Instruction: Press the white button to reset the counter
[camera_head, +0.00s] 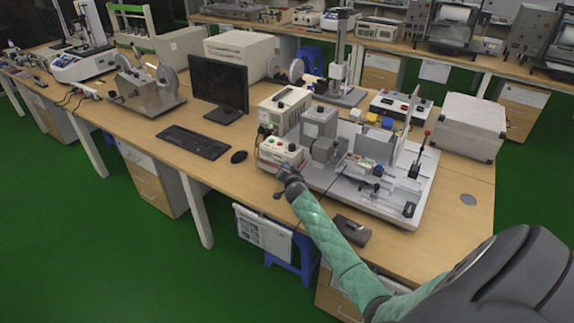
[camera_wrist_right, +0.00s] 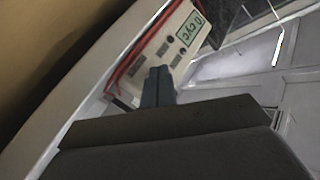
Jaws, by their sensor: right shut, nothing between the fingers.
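A white control box (camera_head: 281,151) with coloured buttons on top stands at the left edge of the test machine. In the right wrist view, a pale panel (camera_wrist_right: 158,45) with a red border carries a small counter display (camera_wrist_right: 191,33) and several small dark controls. I cannot make out a white button; the fingers cover part of the panel. My right gripper (camera_head: 284,174) is shut and empty, at the near side of the control box. Its fingertips (camera_wrist_right: 159,74) overlap the panel's lower part in the right wrist view; contact cannot be told. My left gripper is not in view.
The test machine on its metal base plate (camera_head: 400,205) stands right of the control box. A monitor (camera_head: 218,86), keyboard (camera_head: 193,142) and mouse (camera_head: 239,157) are to the left. A dark object (camera_head: 352,230) lies near the table's front edge. A grey case (camera_head: 469,126) stands at right.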

